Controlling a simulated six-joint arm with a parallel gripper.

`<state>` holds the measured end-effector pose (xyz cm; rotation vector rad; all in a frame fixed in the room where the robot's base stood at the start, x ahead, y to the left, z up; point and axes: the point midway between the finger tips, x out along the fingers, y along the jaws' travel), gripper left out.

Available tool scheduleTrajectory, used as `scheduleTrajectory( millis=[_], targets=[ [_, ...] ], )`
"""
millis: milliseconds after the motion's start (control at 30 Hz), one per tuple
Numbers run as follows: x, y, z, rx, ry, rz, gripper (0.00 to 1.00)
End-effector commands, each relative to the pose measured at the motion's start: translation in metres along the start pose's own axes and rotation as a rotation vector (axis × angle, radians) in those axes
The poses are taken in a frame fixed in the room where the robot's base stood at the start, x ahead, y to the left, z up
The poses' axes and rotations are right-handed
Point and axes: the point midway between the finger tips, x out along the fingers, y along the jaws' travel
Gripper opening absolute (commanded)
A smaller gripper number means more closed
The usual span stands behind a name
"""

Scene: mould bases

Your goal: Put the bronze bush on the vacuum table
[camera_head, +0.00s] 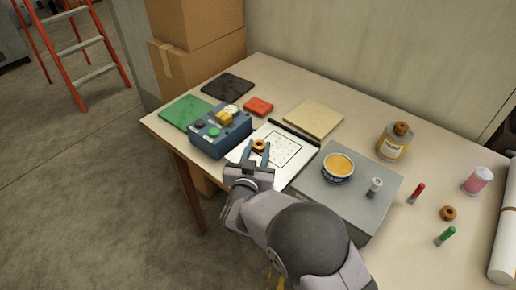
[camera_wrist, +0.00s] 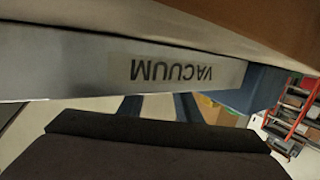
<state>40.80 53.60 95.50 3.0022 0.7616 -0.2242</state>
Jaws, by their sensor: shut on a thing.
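The bronze bush (camera_head: 259,145) is a small orange-brown ring with a dark hole. It is held between the two blue fingers of my gripper (camera_head: 256,153), shut on it. The vacuum table (camera_head: 261,165) is a white plate with a square of dots. In the picture the bush overlaps the plate at the left of the dotted square; I cannot tell whether it touches. In the wrist view, the plate's front edge (camera_wrist: 60,65) carries the word VACUUM upside down. The gripper fingers (camera_wrist: 158,108) show there partly, and the bush is hidden.
A blue control box (camera_head: 221,132) stands close on the left. A grey block (camera_head: 335,205) with a tin (camera_head: 338,167) and small knob is close on the right. A tan board (camera_head: 313,118) lies behind. Another brown ring (camera_head: 448,213) lies at the right near red and green pegs.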

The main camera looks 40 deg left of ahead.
Motion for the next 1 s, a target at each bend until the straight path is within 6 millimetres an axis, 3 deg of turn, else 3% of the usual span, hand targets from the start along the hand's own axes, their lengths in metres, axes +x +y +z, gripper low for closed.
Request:
scheduleTrajectory(
  millis=[67,100,167,567,767,1000],
  targets=[
    [0.001,0.0,0.003,0.0,0.001,0.0,0.04],
    [0.0,0.0,0.002,0.0,0.0,0.0,0.4],
    [0.0,0.0,0.002,0.0,0.0,0.0,0.49],
    [-0.001,0.0,-0.002,0.0,0.0,0.0,0.49],
    [-0.021,-0.001,0.001,-0.001,0.0,-0.003,0.49],
    [-0.064,-0.002,0.001,0.0,0.0,-0.005,0.49]
  ],
)
